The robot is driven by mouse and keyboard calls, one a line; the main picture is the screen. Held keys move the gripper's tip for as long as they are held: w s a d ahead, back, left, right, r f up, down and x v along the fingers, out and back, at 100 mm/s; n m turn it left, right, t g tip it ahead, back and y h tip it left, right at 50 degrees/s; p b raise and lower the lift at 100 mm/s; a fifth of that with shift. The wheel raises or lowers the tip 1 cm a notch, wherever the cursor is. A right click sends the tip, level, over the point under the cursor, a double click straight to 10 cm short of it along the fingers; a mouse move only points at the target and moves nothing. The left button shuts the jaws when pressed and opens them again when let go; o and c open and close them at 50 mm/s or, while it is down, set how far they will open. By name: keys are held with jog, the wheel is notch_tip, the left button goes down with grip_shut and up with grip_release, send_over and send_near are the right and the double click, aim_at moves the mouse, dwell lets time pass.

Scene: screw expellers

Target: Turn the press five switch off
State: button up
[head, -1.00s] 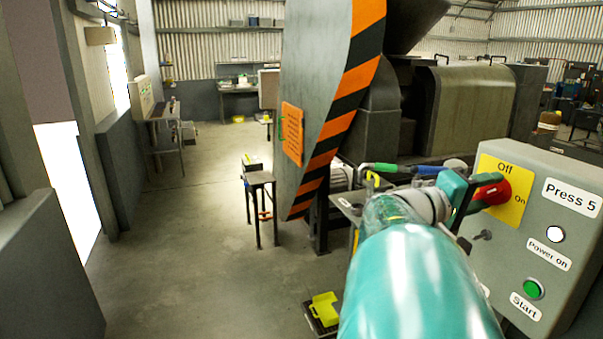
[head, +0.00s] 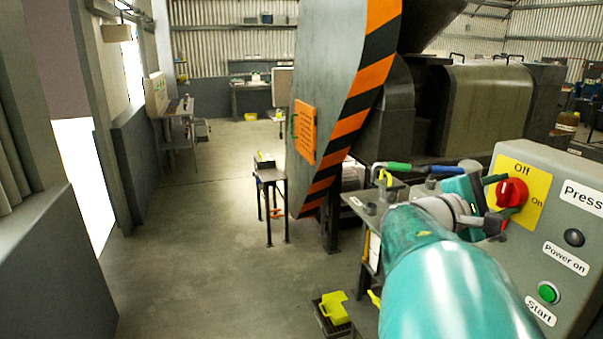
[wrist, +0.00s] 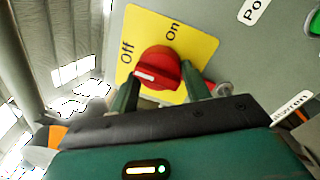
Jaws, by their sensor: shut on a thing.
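The press five switch is a red rotary knob (head: 512,191) on a yellow plate (head: 533,178) marked Off and On. The plate is on the front of a grey control box at the right of the head view. The knob (wrist: 158,67) is near the middle of the wrist view, with a pale mark on its front grip. My gripper (head: 501,203) reaches it from the left. Its dark fingers (wrist: 160,92) stand on both sides of the knob and are shut on it. The Power on lamp (head: 574,238) looks dark.
A green Start button (head: 548,292) is below the lamp on the box. A large press with an orange and black striped guard (head: 352,125) stands behind my arm. A small table (head: 268,175) stands left of it. The floor at left centre is clear.

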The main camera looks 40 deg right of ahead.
jog(key=shift+o, duration=0.2)
jog(key=shift+s+r, duration=0.1)
jog(key=shift+s, duration=0.1)
jog(key=o, duration=1)
jog(key=shift+d, duration=0.1)
jog(key=shift+c, duration=0.2)
jog(key=shift+w, duration=0.1)
